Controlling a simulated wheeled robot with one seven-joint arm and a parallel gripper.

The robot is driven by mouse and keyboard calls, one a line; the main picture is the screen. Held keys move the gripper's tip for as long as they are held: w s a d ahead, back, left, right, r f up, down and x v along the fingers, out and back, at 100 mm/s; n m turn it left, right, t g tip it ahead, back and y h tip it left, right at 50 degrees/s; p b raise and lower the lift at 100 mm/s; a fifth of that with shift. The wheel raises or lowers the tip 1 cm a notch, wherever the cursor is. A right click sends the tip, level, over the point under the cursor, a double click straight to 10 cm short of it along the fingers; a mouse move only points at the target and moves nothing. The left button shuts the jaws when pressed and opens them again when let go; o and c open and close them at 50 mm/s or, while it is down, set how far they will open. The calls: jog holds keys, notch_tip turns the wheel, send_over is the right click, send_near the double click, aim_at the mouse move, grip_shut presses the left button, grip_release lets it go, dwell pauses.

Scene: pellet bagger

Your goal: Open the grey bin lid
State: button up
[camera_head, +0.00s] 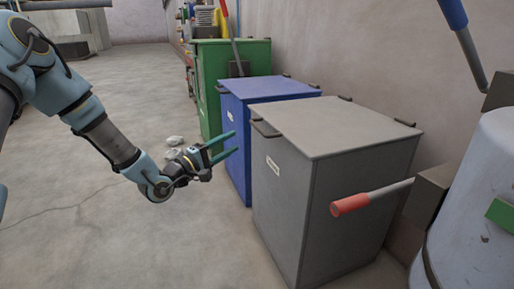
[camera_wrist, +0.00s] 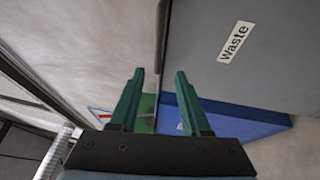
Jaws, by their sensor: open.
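The grey bin (camera_head: 290,205) stands at the right of centre in the head view, with its flat grey lid (camera_head: 335,125) shut. A dark handle (camera_head: 266,129) sits at the lid's left edge. In the wrist view the grey bin (camera_wrist: 205,55) fills the upper right, with a white "Waste" label (camera_wrist: 235,42). My gripper (camera_head: 234,143) has green fingers, open and empty, left of the grey bin and in front of the blue one. Its fingers (camera_wrist: 157,80) point towards the handle, apart from it.
A blue bin (camera_head: 238,125) and a green bin (camera_head: 215,75) stand in a row behind the grey bin. A lever with a red grip (camera_head: 350,204) juts out before the grey bin's right side. A pale drum (camera_head: 478,215) stands at the right. Floor at left is mostly clear.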

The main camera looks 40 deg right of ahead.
aim_at(257, 126)
jog(key=d, duration=0.3)
jog(key=d+r+b, duration=0.1)
jog(key=d, duration=0.3)
jog(key=d+r+b, duration=0.1)
jog(key=d, duration=0.3)
jog(key=shift+s, duration=0.2)
jog(key=shift+f, duration=0.1)
grip_shut()
dwell(1.0)
